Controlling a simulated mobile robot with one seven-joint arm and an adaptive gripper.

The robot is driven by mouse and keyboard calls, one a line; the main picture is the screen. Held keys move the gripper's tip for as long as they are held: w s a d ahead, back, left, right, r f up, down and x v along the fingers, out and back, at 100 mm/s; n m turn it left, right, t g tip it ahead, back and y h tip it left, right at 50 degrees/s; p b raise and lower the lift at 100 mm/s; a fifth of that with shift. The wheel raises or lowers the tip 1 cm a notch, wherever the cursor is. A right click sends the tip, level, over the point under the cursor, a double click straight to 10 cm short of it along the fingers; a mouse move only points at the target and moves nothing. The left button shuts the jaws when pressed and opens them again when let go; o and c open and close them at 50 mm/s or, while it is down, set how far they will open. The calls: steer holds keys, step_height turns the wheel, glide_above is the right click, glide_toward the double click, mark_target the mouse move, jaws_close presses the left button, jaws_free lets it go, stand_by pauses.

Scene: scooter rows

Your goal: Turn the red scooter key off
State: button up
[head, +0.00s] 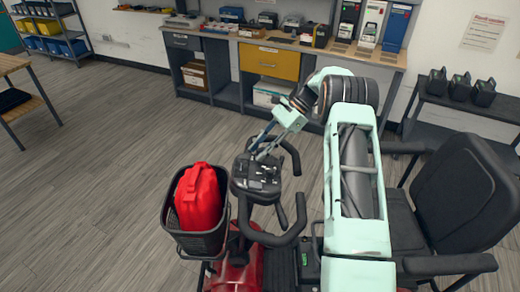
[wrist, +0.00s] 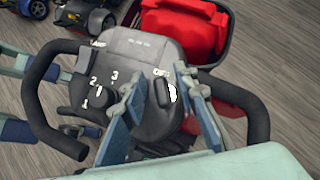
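The red scooter (head: 236,275) stands at the bottom of the head view, with its dark control console (head: 258,180) in the middle. In the wrist view the console (wrist: 130,58) carries a dial numbered 1 to 3 on the left. A black key (wrist: 163,92) sits to its right, below a partly hidden white label that seems to read OFF. My gripper (head: 260,152) is over the console. In the wrist view my gripper (wrist: 157,86) is open, with one blue-padded finger on each side of the key. The right finger is close to the key; contact cannot be told.
A black basket (head: 205,243) holding a red container (head: 199,196) is left of the console. Curved black handlebars (head: 275,238) flank the console. A black seat (head: 462,190) is at right. A workbench (head: 270,46) lines the back wall. Grey floor at left is clear.

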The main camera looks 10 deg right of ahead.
steer(key=v, duration=1.2)
stand_by(0.3)
stand_by(0.3)
